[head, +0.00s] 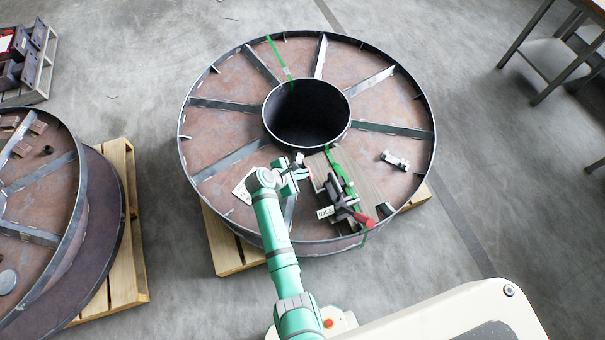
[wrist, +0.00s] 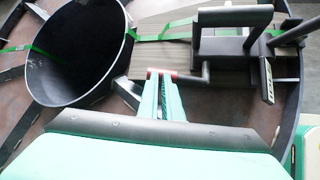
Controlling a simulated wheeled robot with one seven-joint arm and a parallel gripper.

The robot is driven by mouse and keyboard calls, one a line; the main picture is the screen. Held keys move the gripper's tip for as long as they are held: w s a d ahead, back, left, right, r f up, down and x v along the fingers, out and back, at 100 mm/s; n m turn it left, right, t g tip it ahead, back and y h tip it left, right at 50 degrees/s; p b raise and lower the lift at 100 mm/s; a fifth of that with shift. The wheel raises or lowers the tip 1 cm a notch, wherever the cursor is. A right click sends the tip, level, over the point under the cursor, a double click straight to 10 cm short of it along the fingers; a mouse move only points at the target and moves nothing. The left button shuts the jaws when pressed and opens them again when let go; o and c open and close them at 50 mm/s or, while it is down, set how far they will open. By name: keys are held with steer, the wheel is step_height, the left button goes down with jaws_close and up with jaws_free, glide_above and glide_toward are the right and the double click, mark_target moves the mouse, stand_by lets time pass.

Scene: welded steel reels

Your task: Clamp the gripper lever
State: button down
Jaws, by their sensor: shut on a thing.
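A dark clamp fixture (head: 339,196) with a small "IDLE" plate (head: 325,212) sits on a board on the big steel reel. In the wrist view the fixture (wrist: 228,45) is at the upper right. A thin grey lever (wrist: 192,79) with a red grip (wrist: 161,72) reaches from it toward the left. My gripper (wrist: 163,80) is shut on the red grip, its green fingers close together at the lever's end. In the head view my gripper (head: 305,170) is left of the fixture, above the reel; its fingers are small there and the hold is hard to see.
The steel reel (head: 222,132) has raised radial ribs, a high rim and an open central hub (head: 306,113). A green strap (head: 331,158) crosses it. A small metal part (head: 395,160) lies to the right. Another reel (head: 98,210) stands left; bare floor lies between.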

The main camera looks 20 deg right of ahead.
steer(key=shift+s+d+f, duration=0.3)
steer(key=v, duration=1.5)
steer(key=shift+w+r, duration=0.2)
steer(key=shift+d, duration=0.15)
steer(key=s+a+f+m+t+y, duration=0.2)
steer(key=s+f+t+y, duration=0.1)
steer(key=s+f, duration=0.4)
steer(key=s+a+r+m+t+y, duration=0.2)
steer(key=s+a+m+t+y, duration=0.15)
steer(key=s, duration=0.65)
steer(key=s+a+r+m+t, duration=0.1)
steer(key=s+r+m+t, duration=0.1)
steer(key=s+r+m, duration=0.4)
steer(key=s+a+r+m+t+y, duration=0.1)
steer(key=s+r+m+t, duration=0.2)
steer(key=r, duration=1.2)
steer(key=s+m, duration=0.3)
steer(key=s, duration=0.3)
steer(key=shift+s+r, duration=0.2)
